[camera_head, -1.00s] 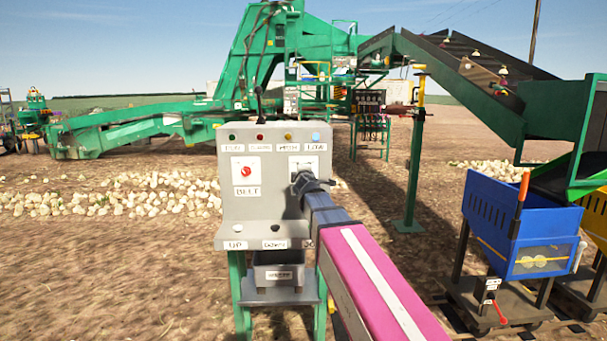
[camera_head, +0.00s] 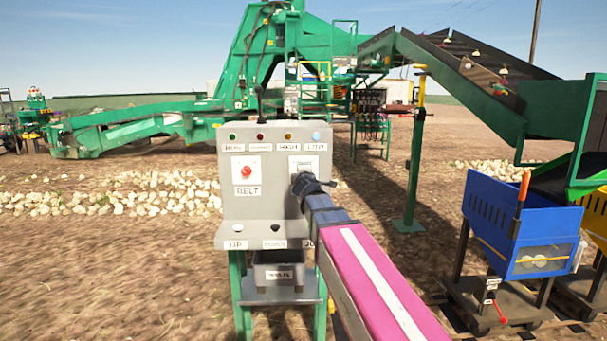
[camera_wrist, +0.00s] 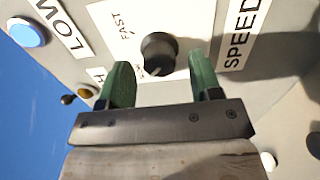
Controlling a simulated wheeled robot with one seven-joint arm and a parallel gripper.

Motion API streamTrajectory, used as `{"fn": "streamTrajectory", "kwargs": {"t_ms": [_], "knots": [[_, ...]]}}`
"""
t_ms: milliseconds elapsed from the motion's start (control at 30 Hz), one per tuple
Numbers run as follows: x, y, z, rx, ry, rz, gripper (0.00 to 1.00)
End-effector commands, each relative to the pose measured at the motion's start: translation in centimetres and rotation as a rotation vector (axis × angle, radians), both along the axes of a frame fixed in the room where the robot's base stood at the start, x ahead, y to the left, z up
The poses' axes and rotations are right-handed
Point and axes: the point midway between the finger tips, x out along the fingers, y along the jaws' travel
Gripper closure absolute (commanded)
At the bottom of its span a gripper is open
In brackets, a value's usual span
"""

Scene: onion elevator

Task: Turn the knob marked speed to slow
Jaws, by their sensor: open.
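The speed knob (camera_wrist: 159,54) is a black round knob on a white plate, in the wrist view. A label reading SPEED (camera_wrist: 240,38) is to its right, and FAST is printed above it to the left. The lettering at the knob's lower left is too small to read. My gripper (camera_wrist: 163,75) is open, with one green finger on each side of the knob and gaps to it. I cannot tell how far the fingertips reach around it. In the head view my gripper (camera_head: 306,184) is at the right of the grey control panel (camera_head: 225,195) and hides the knob.
A red BELT button (camera_head: 246,171) is left of my gripper on the panel. Several coloured lamps line the top, including a blue one (camera_head: 316,136). UP and other labels run along the bottom. A blue cart (camera_head: 490,215) stands at the right, with a green conveyor behind.

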Motion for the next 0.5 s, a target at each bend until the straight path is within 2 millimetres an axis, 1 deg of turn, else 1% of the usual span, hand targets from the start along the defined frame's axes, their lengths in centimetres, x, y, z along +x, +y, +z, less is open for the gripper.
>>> {"fn": "streamTrajectory", "kwargs": {"t_ms": [33,300,400,500], "knots": [[-1.2,-0.1,0.0,0.000,0.000,0.001,0.42],[-6.3,-0.1,-0.1,-0.001,-0.001,0.001,0.42],[-7.8,-0.1,-0.1,-0.001,0.000,0.000,0.42],[-8.7,0.0,-0.1,-0.001,0.000,0.001,0.42]]}}
